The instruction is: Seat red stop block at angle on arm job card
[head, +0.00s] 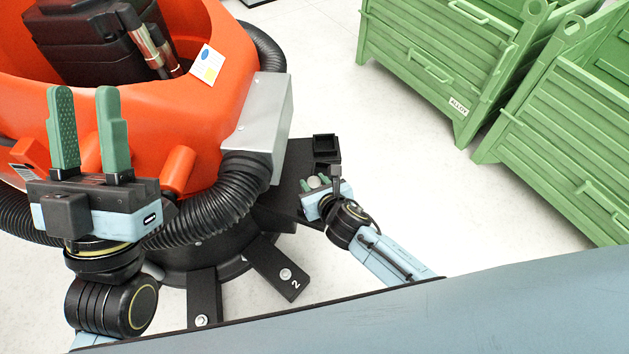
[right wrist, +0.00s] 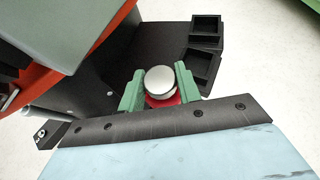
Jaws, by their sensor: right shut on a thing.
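My right gripper (head: 315,182) is low at the right of the orange arm's black base. In the right wrist view its green fingers (right wrist: 160,84) are shut on the red stop block (right wrist: 166,102), which shows as a red part below a pale round knob (right wrist: 161,78). In the head view the knob (head: 313,182) shows between the fingers, but no red is clear. My left gripper (head: 84,100) is raised at the left, open and empty. A white card (head: 207,64) with a blue disc and a yellow patch sits on the orange housing; its writing is unreadable.
Two small black open trays (right wrist: 205,27) stand on the black plate beyond the right gripper. Black feet (head: 276,268), one marked 2, spread from the round base. A ribbed hose (head: 205,215) and grey box (head: 262,112) are close by. Green crates (head: 440,60) stand at the right.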

